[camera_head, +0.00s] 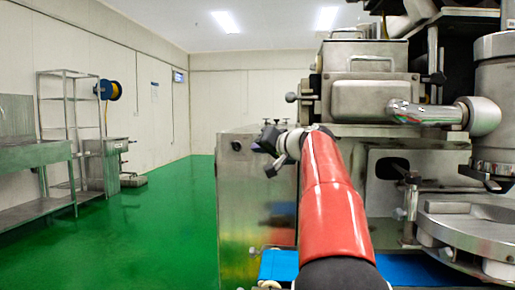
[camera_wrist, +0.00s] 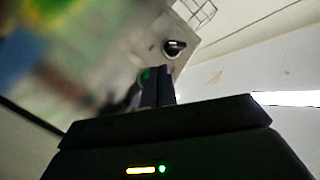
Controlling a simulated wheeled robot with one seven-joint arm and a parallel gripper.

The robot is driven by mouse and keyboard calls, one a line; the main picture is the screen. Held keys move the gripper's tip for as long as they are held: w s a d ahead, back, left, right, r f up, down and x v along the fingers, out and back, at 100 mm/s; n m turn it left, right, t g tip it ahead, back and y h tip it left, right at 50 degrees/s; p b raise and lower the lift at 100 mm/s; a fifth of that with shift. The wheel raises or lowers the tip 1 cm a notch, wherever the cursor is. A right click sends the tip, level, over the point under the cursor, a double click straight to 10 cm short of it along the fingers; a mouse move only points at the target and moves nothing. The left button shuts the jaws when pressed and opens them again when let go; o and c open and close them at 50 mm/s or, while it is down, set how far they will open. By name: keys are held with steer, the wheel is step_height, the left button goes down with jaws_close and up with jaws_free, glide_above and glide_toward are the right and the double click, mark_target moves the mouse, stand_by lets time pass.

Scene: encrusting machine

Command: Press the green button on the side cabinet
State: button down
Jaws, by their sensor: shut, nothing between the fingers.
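The side cabinet (camera_head: 232,190) is a shiny metal box left of the machine in the head view. Its metal panel (camera_wrist: 140,35) also shows, tilted, in the wrist view. A small green button (camera_wrist: 146,74) shows on it, just left of my fingertips and partly hidden by them. My gripper (camera_head: 266,148) is at the cabinet's upper part in the head view. In the wrist view its dark fingers (camera_wrist: 158,72) are together and empty. I cannot tell whether they touch the button. The button is not discernible in the head view.
A black knob (camera_wrist: 173,47) sits on the panel beyond my fingertips. The large encrusting machine (camera_head: 375,95) fills the right side. A blue belt (camera_head: 280,265) lies below my arm. The green floor (camera_head: 160,215) at left is open, with a metal rack (camera_head: 70,125) along the wall.

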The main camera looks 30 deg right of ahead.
steer(key=shift+w+d, duration=0.25)
steer(key=shift+w, duration=0.05)
steer(key=shift+w, duration=0.1)
stand_by(0.4)
steer(key=shift+w+d+r+p, duration=0.1)
steer(key=shift+d+r+p, duration=0.1)
steer(key=shift+r+p, duration=0.35)
stand_by(0.7)
steer(key=shift+f, duration=0.15)
steer(key=shift+s+d+f+b, duration=0.1)
steer(key=shift+s+f+b, duration=0.15)
steer(key=shift+b, duration=0.3)
steer(key=shift+s, duration=0.1)
